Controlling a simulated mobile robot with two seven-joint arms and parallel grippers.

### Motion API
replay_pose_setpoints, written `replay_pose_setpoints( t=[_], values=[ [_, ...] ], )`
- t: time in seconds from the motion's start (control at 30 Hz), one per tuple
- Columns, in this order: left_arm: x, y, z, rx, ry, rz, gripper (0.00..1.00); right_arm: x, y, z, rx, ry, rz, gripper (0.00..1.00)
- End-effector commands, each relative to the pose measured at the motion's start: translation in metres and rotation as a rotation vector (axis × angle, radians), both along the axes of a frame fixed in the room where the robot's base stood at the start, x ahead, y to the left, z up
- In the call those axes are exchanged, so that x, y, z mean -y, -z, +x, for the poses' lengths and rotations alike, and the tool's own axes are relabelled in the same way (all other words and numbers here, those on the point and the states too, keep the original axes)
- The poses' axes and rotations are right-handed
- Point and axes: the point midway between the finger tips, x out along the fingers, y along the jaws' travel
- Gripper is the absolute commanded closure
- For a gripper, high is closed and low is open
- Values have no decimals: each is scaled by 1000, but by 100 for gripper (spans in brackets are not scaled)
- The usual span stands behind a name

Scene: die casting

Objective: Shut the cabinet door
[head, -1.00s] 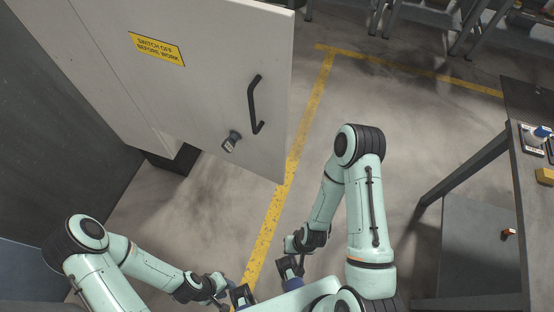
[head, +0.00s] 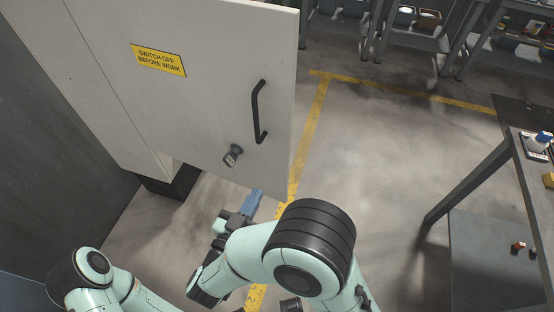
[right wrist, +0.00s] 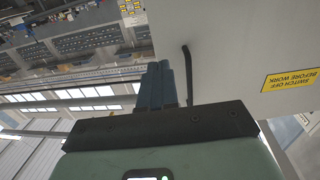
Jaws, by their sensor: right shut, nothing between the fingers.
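The pale cabinet door (head: 200,100) stands open in the head view, its free edge over the floor at the right. It has a black bar handle (head: 257,112), a lock with a key (head: 232,155) and a yellow sign (head: 158,60). My right gripper (head: 254,202) is shut and empty, low in front of the door near its bottom free corner. In the right wrist view its blue fingers (right wrist: 166,84) are together, with the door (right wrist: 230,65) and handle (right wrist: 188,75) beyond them. Contact with the door cannot be told. My left gripper is out of view.
The cabinet's dark base (head: 172,183) shows below the door's left part. A dark workbench (head: 470,175) stands at the right with small items on it. Open floor (head: 370,150) with a yellow line lies between them. Racks with bins (head: 425,30) stand at the back.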

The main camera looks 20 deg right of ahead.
Motion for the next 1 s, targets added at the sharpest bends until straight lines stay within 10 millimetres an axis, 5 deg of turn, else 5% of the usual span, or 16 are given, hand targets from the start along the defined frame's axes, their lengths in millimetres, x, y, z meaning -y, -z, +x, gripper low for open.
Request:
replay_pose_setpoints(
  t=[0.17, 0.7, 1.0],
  values=[
    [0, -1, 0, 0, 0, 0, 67, 7, -6, 5, 10, 18, -5, 100],
    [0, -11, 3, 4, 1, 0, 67, 76, -5, 85, 10, 15, -5, 100],
    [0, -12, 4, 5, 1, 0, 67, 90, -5, 102, 9, 11, -5, 100]
  ],
)
